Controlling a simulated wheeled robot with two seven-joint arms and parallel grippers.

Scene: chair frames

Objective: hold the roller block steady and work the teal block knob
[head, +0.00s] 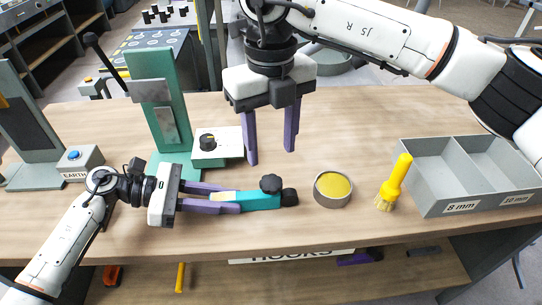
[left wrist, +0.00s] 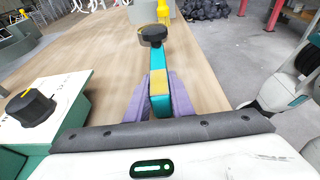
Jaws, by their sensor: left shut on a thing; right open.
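The teal block (head: 260,201) has a pale yellow section at its near end, a black knob (head: 271,184) on top and a black round end (head: 289,197), perhaps the roller. My left gripper (head: 238,200) is shut on this block, its purple fingers on either side of the yellow section. In the left wrist view the block (left wrist: 157,66) points away from me, with the black knob (left wrist: 153,36) at its far end. My right gripper (head: 271,156) is open and empty, pointing down behind the block and apart from it.
A white box with a black dial (head: 207,142) stands by a green upright stand (head: 159,110). A yellow-filled round tin (head: 333,189), a yellow brush (head: 394,184) and a grey two-compartment bin (head: 430,190) lie to the right. An EARTH box (head: 80,163) is at left.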

